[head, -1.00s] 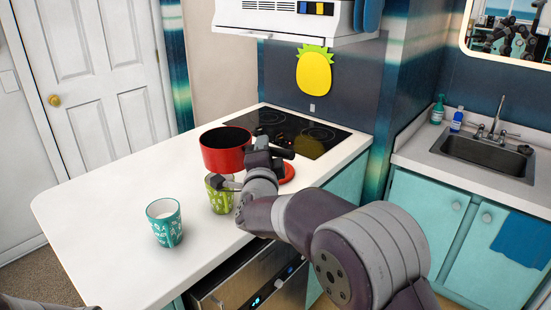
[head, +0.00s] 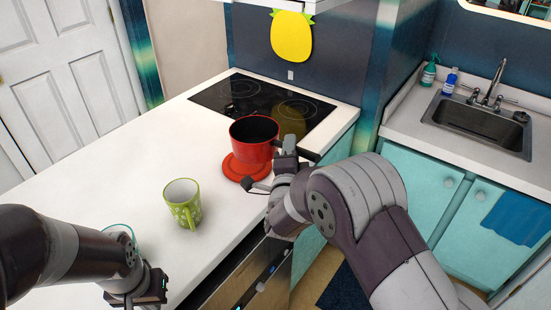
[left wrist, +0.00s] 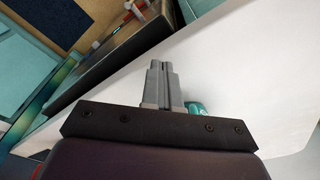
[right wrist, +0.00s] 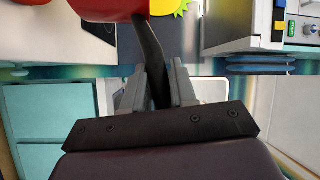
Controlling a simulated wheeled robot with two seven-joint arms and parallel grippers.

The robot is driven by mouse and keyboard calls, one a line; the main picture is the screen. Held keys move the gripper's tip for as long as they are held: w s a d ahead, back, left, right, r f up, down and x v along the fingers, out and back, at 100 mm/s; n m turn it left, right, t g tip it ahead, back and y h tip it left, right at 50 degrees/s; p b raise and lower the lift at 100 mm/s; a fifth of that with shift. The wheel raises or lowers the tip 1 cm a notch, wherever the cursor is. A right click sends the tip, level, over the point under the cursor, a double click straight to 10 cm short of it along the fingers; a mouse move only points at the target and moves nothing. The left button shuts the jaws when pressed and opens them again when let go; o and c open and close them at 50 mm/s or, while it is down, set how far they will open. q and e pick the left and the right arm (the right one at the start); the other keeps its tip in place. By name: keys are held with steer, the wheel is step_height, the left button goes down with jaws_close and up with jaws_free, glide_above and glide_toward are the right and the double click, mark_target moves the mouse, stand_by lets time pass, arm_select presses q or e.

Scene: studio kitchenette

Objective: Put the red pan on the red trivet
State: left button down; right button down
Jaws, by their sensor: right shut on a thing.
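The red pan (head: 254,145) is upright in the head view, over the right part of the flat red trivet (head: 232,170). In the right wrist view the pan (right wrist: 105,8) and a red edge at the top left, likely the trivet (right wrist: 22,2), show with a gap between them, so the pan seems raised. My right gripper (head: 284,166) is shut on the pan's dark handle (right wrist: 150,50). My left gripper (head: 145,290) is low at the left, by the counter's front edge; its fingers (left wrist: 163,68) are together and empty.
A green mug (head: 182,203) stands on the white counter left of the trivet. A teal cup (left wrist: 195,107) is close to my left gripper, mostly hidden by my arm in the head view. The black cooktop (head: 240,92) is behind the pan. The counter's left part is clear.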

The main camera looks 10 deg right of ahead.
arm_select(q)
steer(key=shift+w+r, duration=0.15)
steer(key=shift+w, duration=0.05)
arm_select(e)
steer(key=shift+w+a+f, duration=0.45)
steer(key=shift+w+a, duration=0.15)
steer(key=shift+w, duration=0.05)
steer(key=shift+w+a+f, duration=0.45)
steer(key=shift+w+a, duration=0.1)
steer(key=shift+w, duration=0.05)
arm_select(q)
steer(key=shift+s+r+p, duration=0.1)
steer(key=shift+r+p, duration=0.2)
steer(key=shift+p, duration=0.05)
arm_select(e)
step_height(320, 180, down, 4)
steer(key=shift+a+f, duration=0.15)
steer(key=c, duration=0.9)
jaws_free()
arm_select(q)
steer(key=shift+s, duration=0.1)
arm_select(e)
steer(key=shift+s, duration=0.1)
